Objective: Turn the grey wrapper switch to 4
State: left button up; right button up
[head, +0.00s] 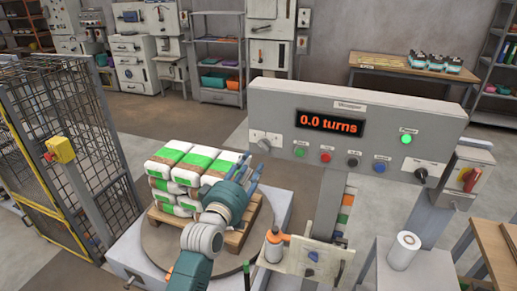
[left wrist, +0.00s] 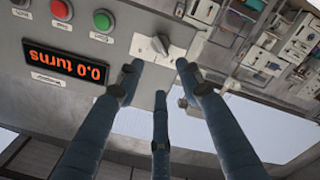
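The wrapper's control panel (head: 357,115) has a red display (head: 330,123) reading "0.0 turns". A grey rotary switch (head: 264,144) sits on a white plate at the panel's left end. In the left wrist view the switch (left wrist: 160,44) is a light grey knob with its plate's markings too small to read. My left gripper (head: 251,168) is just below and left of it in the head view. In the left wrist view the gripper (left wrist: 158,75) has its fingers spread and empty, pointing toward the switch, with no clear contact. My right gripper is in neither view.
Coloured buttons (head: 326,157) line the panel, with a black knob (head: 421,174) at its right end. White-and-green bags (head: 187,165) stand stacked on a pallet (head: 237,238) behind my left arm. A wire cage (head: 60,140) stands at left and a white roll (head: 404,250) at right.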

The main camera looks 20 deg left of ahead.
aim_at(262, 146)
pick_arm(q)
jog(key=w+p, duration=0.1)
jog(key=w, duration=0.4)
jog(key=w+p, duration=0.1)
jog(key=w, duration=0.4)
jog(key=shift+w+d+f, duration=0.15)
jog(key=shift+w+d, duration=0.05)
grip_shut()
